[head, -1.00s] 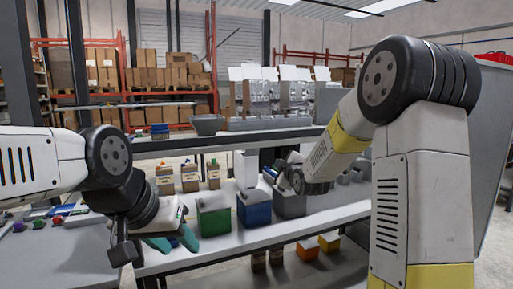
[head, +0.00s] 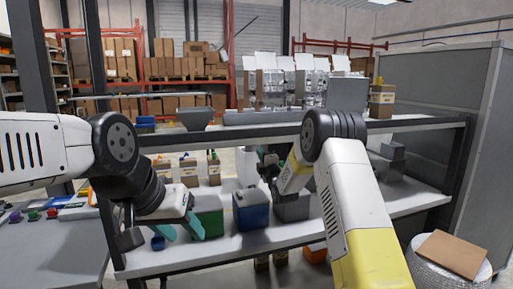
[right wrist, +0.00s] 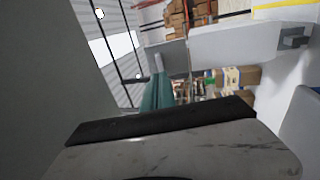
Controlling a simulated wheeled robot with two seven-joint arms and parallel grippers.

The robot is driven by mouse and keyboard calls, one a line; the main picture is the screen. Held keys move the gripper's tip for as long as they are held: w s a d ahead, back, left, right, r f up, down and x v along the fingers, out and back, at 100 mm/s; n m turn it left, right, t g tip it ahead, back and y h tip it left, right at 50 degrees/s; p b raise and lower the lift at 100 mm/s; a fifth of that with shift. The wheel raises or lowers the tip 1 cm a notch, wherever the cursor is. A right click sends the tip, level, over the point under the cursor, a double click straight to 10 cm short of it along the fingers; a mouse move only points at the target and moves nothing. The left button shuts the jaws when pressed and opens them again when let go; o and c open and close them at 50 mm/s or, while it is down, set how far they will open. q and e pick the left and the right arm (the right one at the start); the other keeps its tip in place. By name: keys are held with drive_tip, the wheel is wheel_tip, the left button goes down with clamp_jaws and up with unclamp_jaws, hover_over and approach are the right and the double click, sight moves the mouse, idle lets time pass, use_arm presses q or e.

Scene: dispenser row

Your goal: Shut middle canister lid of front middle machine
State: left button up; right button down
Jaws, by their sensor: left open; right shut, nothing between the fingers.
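Dispenser machines with clear canisters (head: 273,90) stand in a row on the upper shelf in the head view. Several white lids (head: 265,60) stand raised above them. They are small and far off, so I cannot tell which is the middle canister of the front middle machine. My left gripper (head: 181,230) is open with teal fingers, low at the left in front of the lower shelf, apart from the machines. My right gripper (head: 268,163) is shut and empty, below the upper shelf and partly hidden. Its teal fingers (right wrist: 157,94) show in the right wrist view.
The upper shelf (head: 400,124) has a front edge above my right gripper. Green (head: 208,222) and blue (head: 252,215) bins stand on the lower shelf. A grey cabinet (head: 450,130) and a round bin with a cardboard lid (head: 455,253) are at the right.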

drive_tip(key=x, duration=0.6)
drive_tip(key=shift+r, duration=0.1)
idle(0.4)
